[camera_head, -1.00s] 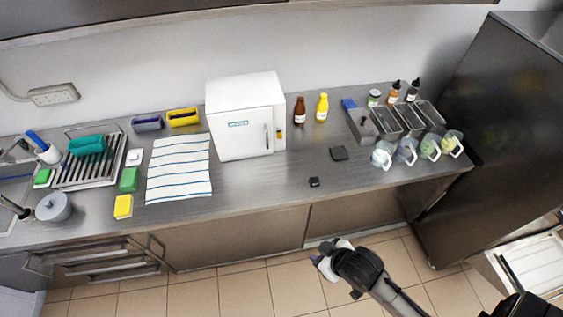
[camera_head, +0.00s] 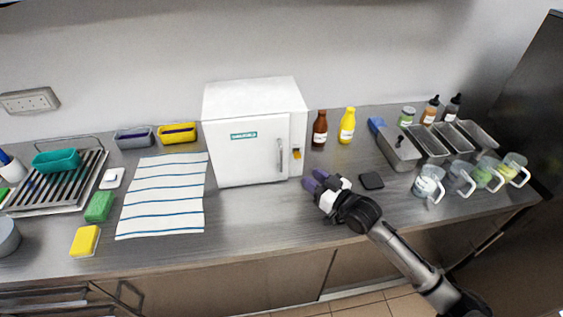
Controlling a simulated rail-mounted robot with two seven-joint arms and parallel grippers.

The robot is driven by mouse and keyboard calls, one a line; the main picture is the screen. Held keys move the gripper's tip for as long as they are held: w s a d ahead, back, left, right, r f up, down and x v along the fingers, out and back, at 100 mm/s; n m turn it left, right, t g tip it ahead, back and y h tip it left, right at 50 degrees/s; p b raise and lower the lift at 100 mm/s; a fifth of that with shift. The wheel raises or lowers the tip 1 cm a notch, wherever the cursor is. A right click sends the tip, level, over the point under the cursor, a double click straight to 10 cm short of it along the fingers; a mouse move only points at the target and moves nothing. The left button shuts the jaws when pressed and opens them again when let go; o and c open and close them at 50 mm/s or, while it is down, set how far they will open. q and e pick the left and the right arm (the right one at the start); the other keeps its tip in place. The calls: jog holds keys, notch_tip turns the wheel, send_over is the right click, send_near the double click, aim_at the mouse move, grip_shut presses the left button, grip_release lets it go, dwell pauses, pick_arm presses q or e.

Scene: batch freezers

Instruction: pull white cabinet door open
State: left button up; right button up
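The white cabinet (camera_head: 253,132) stands at the back of the steel counter, and its front door (camera_head: 246,155) looks shut. A vertical silver handle (camera_head: 281,155) is on the right part of the door. My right gripper (camera_head: 312,182) is over the counter, just right of and in front of the cabinet's lower right corner. Its two dark fingertips point left toward the cabinet and look apart, with nothing seen between them. It is apart from the handle. My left gripper is not in view.
A brown bottle (camera_head: 320,130) and a yellow bottle (camera_head: 347,126) stand right of the cabinet. Metal trays (camera_head: 399,150) and clear jugs (camera_head: 428,181) are farther right. A striped towel (camera_head: 163,196) lies to the left. The counter before the cabinet is clear.

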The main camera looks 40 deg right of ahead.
jog(key=b, duration=0.1)
send_over(281, 169)
jog(key=shift+w+d, duration=0.2)
dwell(0.4)
jog(key=shift+c, duration=0.3)
grip_shut()
